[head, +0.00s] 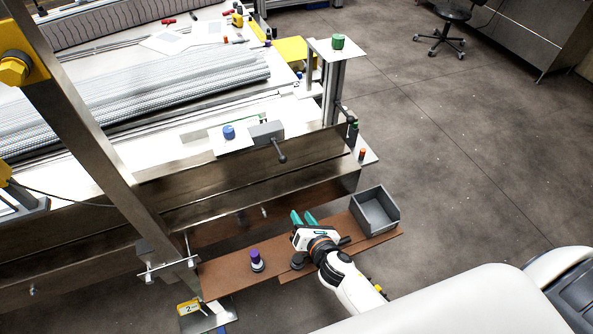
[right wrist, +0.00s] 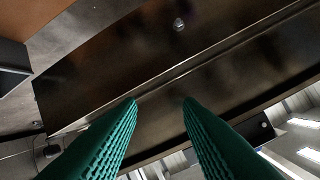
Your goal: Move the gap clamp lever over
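A dark lever with a round knob (head: 281,156) sticks out toward me from a grey block (head: 262,131) on the conveyor frame's near edge; I take it for the gap clamp lever. My right gripper (head: 303,217) is below and to the right of the lever, in front of the steel beam and over the brown board, apart from the lever. Its two green fingers are spread with nothing between them in the right wrist view (right wrist: 160,101). My left gripper is not in view.
The steel beam (head: 250,190) runs along the frame's near side. A grey open bin (head: 374,214) and a purple-topped item (head: 256,260) stand on the brown board (head: 225,278).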

